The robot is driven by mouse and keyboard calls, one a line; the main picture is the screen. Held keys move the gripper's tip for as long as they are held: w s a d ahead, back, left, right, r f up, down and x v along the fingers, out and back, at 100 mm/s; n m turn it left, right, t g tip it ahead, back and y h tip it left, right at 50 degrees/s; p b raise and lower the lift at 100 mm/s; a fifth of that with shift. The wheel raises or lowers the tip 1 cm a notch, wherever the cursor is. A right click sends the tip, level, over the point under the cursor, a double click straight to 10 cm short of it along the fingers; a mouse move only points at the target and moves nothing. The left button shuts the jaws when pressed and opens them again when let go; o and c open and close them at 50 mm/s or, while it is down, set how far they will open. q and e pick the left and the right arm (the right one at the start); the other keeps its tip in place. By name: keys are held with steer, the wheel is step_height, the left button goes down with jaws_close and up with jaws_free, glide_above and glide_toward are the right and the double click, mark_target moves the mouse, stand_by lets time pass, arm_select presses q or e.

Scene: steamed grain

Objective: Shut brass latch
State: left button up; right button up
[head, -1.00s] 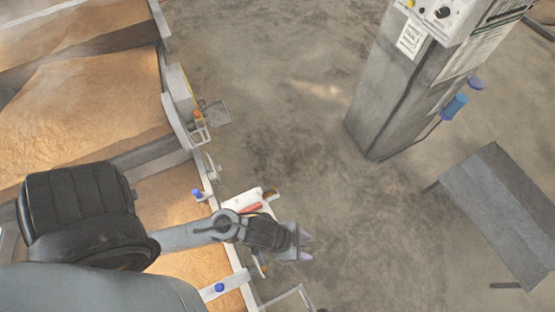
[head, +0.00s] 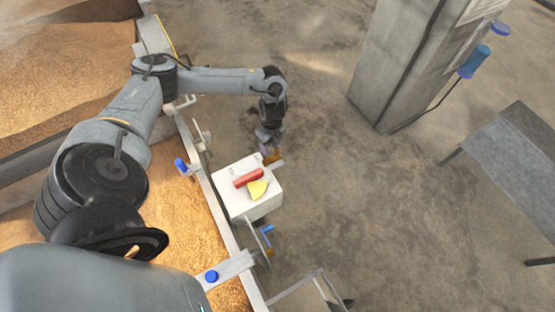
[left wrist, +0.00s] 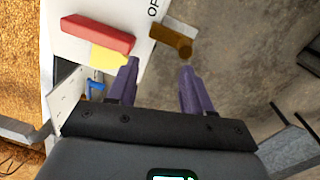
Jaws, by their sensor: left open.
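The brass latch (head: 273,158) is a small brown-gold piece at the far right corner of a white box (head: 232,205). In the left wrist view the latch (left wrist: 172,42) sticks out from the box's edge, just beyond my fingertips and between their lines. My left gripper (head: 272,146) points down beside the latch in the head view. Its purple fingers (left wrist: 160,68) are open and empty, apart from the latch. The fingers partly overlap the latch in the head view. My right gripper is not in view.
The box carries a red bar (head: 248,178) and a yellow patch (head: 257,189). It sits against the rail of a grain-filled bed (head: 190,235). A grey column (head: 400,70) and a grey table (head: 510,165) stand at the right. Floor between them is clear.

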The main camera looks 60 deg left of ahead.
mark_target(277, 152)
arm_select(q)
steer(key=w, duration=0.2)
steer(key=w+a+b, duration=0.1)
steer(key=shift+r+t, duration=0.3)
steer(key=shift+w+f, duration=0.15)
step_height(277, 152, down, 10)
steer(key=shift+d+b, duration=0.1)
steer(key=shift+b, duration=1.15)
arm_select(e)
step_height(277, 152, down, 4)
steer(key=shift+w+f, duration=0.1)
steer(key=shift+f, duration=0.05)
arm_select(q)
steer(key=shift+c, duration=0.4)
jaws_close()
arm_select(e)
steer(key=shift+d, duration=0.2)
